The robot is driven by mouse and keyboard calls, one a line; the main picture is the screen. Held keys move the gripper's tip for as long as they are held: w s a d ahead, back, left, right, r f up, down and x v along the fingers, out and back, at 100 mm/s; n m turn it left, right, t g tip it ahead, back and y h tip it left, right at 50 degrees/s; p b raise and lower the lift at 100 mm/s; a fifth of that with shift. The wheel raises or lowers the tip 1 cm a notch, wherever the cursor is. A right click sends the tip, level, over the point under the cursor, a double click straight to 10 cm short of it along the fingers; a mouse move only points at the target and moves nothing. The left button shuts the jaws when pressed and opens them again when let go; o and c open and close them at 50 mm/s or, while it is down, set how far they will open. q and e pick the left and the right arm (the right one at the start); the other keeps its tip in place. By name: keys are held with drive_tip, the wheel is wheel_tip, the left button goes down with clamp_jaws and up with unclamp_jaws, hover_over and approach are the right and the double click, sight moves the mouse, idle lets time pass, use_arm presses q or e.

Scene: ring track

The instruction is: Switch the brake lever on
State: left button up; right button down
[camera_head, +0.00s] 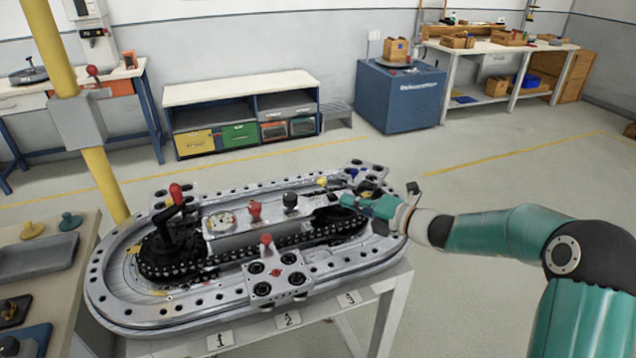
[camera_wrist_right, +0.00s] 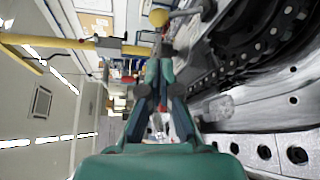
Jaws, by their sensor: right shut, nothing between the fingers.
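The ring track (camera_head: 160,318) stands on a light table. On its raised centre panel (camera_head: 240,238) are several short levers: one with a red knob (camera_head: 254,211), one with a black knob (camera_head: 290,201) and one with a yellow knob (camera_head: 322,182). I cannot tell which is the brake lever. My right gripper (camera_head: 347,200) is shut and empty over the track's right end, just right of the yellow knob. In the right wrist view my right gripper (camera_wrist_right: 163,60) points past a yellow knob (camera_wrist_right: 158,17) on a short lever, apart from it. My left gripper is not in view.
A yellow post (camera_head: 100,180) with a grey box (camera_head: 78,120) rises at left. Open floor lies behind.

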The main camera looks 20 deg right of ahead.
sight(322, 182)
drive_tip(key=shift+s+d+r, duration=0.1)
drive_tip(key=shift+s+d, duration=0.05)
drive_tip(key=p+x, duration=0.2)
drive_tip(key=x, duration=0.8)
drive_tip(key=shift+d+r+m, duration=0.15)
drive_tip(key=shift+d+m, duration=0.2)
drive_tip(key=shift+m, duration=0.05)
idle(0.6)
drive_tip(key=shift+d+r+m+t+y+p, duration=0.35)
drive_tip(key=shift+d+m+t+y+p, duration=0.25)
drive_tip(key=shift+m, duration=0.5)
drive_tip(key=d+m, duration=0.1)
drive_tip(key=d+m+t, duration=0.1)
drive_tip(key=m, duration=0.1)
drive_tip(key=shift+d+r+t+y, duration=0.15)
drive_tip(key=shift+r+t+y, duration=0.05)
drive_tip(key=shift+t+y, duration=0.1)
drive_tip(key=shift+d+m, duration=0.3)
drive_tip(key=shift+d, duration=1)
